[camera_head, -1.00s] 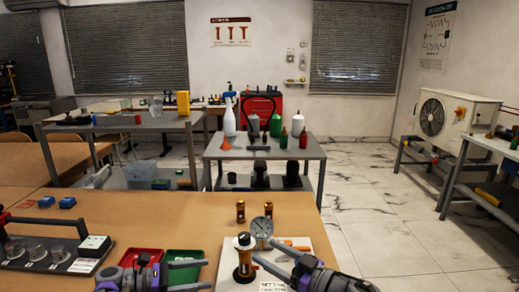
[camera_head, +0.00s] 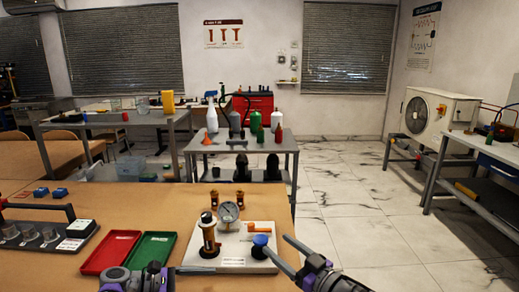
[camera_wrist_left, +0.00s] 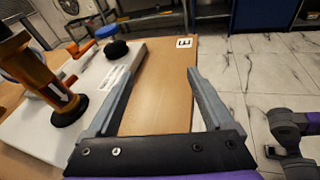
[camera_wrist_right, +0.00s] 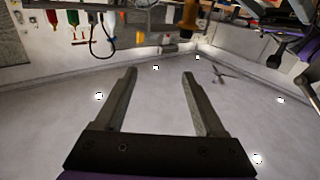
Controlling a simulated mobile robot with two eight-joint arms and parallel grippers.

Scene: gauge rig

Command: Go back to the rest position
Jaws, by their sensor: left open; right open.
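A white board (camera_head: 233,262) lies on the wooden table, with a round dial gauge (camera_head: 228,212), an orange-and-black upright fitting (camera_head: 209,235), an orange-handled part (camera_head: 262,227) and a blue-topped knob (camera_head: 260,240) on it. My right gripper (camera_head: 276,243) is open at the board's right edge, its fingers appearing close to the knob; contact cannot be told. The right wrist view shows its jaws (camera_wrist_right: 159,74) empty.
A red tray (camera_head: 111,252) and a green tray (camera_head: 150,252) lie left of the board. Two brass fittings (camera_head: 215,198) are behind the board. Open floor (camera_head: 350,220) lies right of the table.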

